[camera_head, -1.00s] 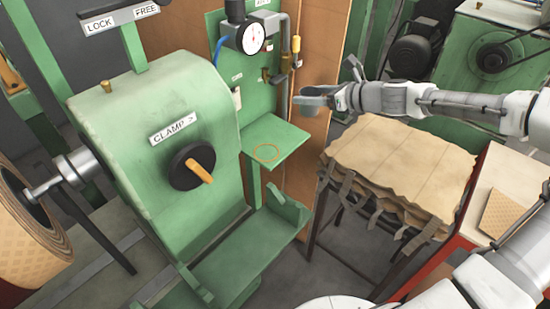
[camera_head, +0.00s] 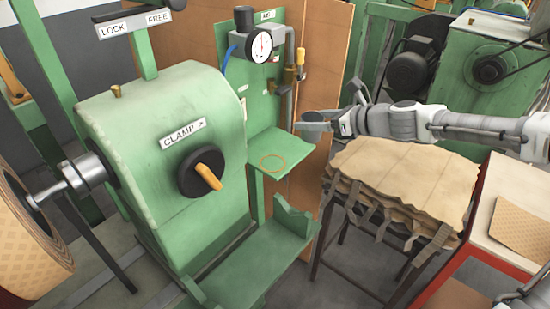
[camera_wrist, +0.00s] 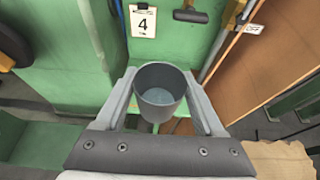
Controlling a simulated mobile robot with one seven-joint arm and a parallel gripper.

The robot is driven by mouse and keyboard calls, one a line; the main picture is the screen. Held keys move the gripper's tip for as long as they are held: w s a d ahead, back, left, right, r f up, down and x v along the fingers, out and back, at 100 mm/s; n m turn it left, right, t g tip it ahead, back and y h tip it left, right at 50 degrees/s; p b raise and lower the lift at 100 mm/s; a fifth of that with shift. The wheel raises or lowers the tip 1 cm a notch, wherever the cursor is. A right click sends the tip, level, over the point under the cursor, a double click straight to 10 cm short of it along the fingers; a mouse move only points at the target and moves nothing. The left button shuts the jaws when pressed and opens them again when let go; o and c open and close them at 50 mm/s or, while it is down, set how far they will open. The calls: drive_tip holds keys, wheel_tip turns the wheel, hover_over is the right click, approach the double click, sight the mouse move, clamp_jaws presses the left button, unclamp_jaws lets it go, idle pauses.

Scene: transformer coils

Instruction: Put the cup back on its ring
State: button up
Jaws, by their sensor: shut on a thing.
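The grey cup (camera_wrist: 160,92) is upright between the two fingers of my gripper (camera_wrist: 160,100) in the wrist view, and the fingers are shut on it. Its open top faces the camera, and its inside is dark with a blue-grey bottom. In the head view my gripper (camera_head: 314,122) is above and to the right of the small green shelf (camera_head: 292,146). The ring cannot be seen in the wrist view.
The green machine housing with the CLAMP knob (camera_head: 203,173) stands left of the shelf. A pressure gauge (camera_head: 261,46) and pipes are on the panel behind it. A stack of brown sheets (camera_head: 400,175) lies below my arm. A clipboard marked 4 (camera_wrist: 143,21) hangs ahead.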

drive_tip(key=a+f, duration=0.2)
drive_tip(key=a, duration=0.1)
drive_tip(key=w+a+f+b, duration=0.1)
drive_tip(key=a+f, duration=0.1)
drive_tip(key=a, duration=0.1)
drive_tip(key=a+f, duration=0.2)
drive_tip(key=a, duration=0.2)
drive_tip(key=shift+w+f+b, duration=0.1)
drive_tip(key=shift+w+b, duration=0.15)
drive_tip(key=shift+b, duration=0.15)
drive_tip(key=shift+d+f+b, duration=0.1)
drive_tip(key=shift+f+b, duration=0.35)
drive_tip(key=shift+f, duration=1.5)
drive_tip(key=shift+f, duration=0.15)
drive_tip(key=o, duration=1.5)
drive_tip(key=shift+r, duration=0.25)
drive_tip(key=p+v, duration=0.2)
drive_tip(key=v, duration=1)
